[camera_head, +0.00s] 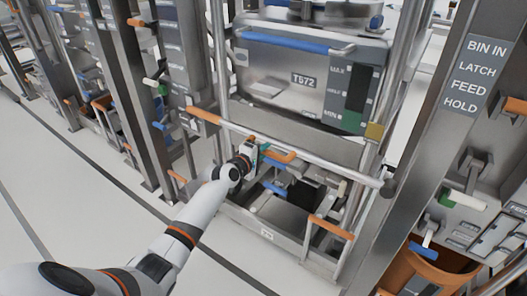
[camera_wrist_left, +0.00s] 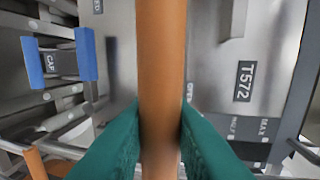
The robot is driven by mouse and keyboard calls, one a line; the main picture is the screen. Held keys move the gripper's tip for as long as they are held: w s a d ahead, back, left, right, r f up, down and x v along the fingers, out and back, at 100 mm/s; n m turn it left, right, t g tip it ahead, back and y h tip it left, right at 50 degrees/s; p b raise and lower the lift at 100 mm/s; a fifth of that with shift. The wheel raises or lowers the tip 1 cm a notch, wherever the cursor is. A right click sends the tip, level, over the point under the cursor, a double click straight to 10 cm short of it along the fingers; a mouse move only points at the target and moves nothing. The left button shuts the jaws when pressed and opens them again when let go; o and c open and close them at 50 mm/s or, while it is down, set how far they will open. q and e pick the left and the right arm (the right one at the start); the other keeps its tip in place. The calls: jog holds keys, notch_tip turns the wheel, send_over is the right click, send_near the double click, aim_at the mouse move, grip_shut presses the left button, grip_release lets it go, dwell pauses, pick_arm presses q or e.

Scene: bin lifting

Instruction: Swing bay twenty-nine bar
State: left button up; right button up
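A long silver bar (camera_head: 310,160) with an orange left end (camera_head: 204,115) crosses in front of the bin marked T572 (camera_head: 285,80). A shorter orange grip (camera_head: 283,156) lies just below the bar. My left gripper (camera_head: 261,153) is at this grip. In the left wrist view, the orange grip (camera_wrist_left: 161,60) runs between the teal fingers (camera_wrist_left: 160,140), which lie against both its sides. Where the grip joins the bar is hidden. A small plate (camera_head: 266,235) on the lower frame is too small to read surely. My right gripper is not in view.
Steel posts stand on both sides of the bay; the right one carries a sign (camera_head: 473,75) reading BIN IN, LATCH, FEED, HOLD. A blue handle (camera_wrist_left: 60,62) shows in the left wrist view. An orange bin (camera_head: 415,275) is at lower right. The floor at left (camera_head: 60,180) is clear.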

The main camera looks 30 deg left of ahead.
pick_arm(q)
jog(key=shift+o, duration=0.7)
jog(key=shift+s+f, duration=0.15)
jog(key=shift+f, duration=0.35)
jog(key=shift+d, duration=0.1)
jog(key=shift+s+r, duration=0.1)
jog(key=shift+s, duration=0.3)
jog(key=p+v, duration=0.2)
jog(key=v, duration=0.9)
jog(key=shift+r, duration=0.2)
